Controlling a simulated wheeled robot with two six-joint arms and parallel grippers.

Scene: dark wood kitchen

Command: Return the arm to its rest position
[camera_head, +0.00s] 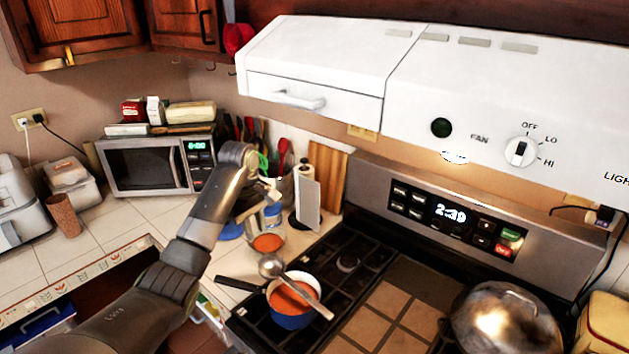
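My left arm (212,215) reaches in from the bottom left and bends over at its top, beside the microwave. Its gripper (268,190) points down and to the right above the counter, behind the stove's left edge. It is small and partly hidden by the arm, so I cannot see whether its fingers are apart. A container of similar soup (267,243) stands on the counter just below the gripper. My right gripper is not in view.
A microwave (145,168) with items on top stands behind the arm. Utensils and a paper towel holder (307,200) stand near the gripper. The white range hood (340,75) overhangs the stove. A large metal lid (505,320) is at the right.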

